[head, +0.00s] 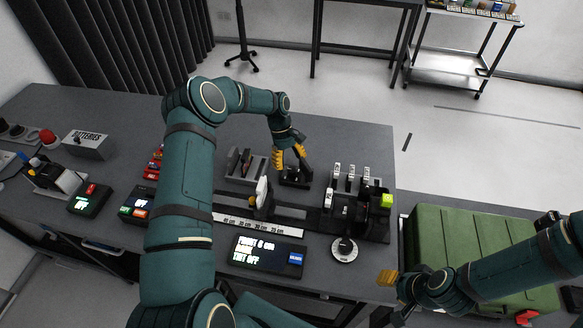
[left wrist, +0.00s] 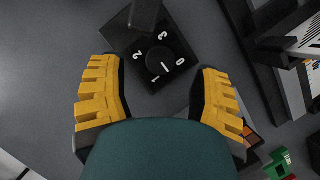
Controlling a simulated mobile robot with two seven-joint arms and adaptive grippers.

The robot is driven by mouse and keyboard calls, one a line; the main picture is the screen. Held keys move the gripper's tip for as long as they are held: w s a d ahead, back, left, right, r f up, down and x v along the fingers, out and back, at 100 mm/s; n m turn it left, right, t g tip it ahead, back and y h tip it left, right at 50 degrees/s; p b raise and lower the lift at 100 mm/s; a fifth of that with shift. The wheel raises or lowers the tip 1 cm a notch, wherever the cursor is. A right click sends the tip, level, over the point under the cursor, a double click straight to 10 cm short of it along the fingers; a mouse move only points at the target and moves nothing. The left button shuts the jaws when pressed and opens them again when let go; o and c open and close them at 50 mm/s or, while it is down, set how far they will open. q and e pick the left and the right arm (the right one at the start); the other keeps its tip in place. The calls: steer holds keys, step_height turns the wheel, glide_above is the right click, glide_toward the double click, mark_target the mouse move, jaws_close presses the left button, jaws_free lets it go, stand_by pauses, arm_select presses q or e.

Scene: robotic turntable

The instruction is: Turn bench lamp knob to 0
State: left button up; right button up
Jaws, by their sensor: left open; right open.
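The bench lamp knob (left wrist: 160,60) is a round black dial on a black square base, with white numbers 0, 1, 2 and 3 around it. A short white mark shows on its lower right, near 1 and 0; I cannot tell which number it points at. My left gripper (left wrist: 160,95) is open, with a yellow finger on each side below the dial, apart from it. In the head view my left gripper (head: 289,156) hangs over the black lamp base (head: 295,179). My right gripper (head: 390,279) is open at the bench's front right, far from the knob; only part of it shows.
A dark bar (left wrist: 147,14) overhangs the dial's top edge. A black rail fixture (head: 312,224) and a silver dial (head: 344,250) stand in front. A grey holder (head: 245,166) is left of the lamp base. A green case (head: 470,245) is at right. The bench behind is clear.

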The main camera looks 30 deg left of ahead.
mark_target(291, 169)
arm_select(q)
steer(key=shift+x, duration=1.55)
arm_select(e)
steer(key=shift+r, duration=0.1)
arm_select(q)
steer(key=shift+a, duration=0.1)
jaws_close()
steer(key=n, duration=0.2)
steer(key=n+t+b, duration=0.1)
steer(key=n, duration=0.1)
steer(key=shift+s+t, duration=0.1)
steer(key=shift+t, duration=0.2)
arm_select(e)
steer(key=shift+f, duration=0.6)
arm_select(q)
steer(key=n, duration=0.2)
steer(key=n+t, duration=0.1)
steer(key=n, duration=0.1)
steer(key=shift+n+t, duration=0.3)
arm_select(e)
steer(key=shift+f, duration=0.25)
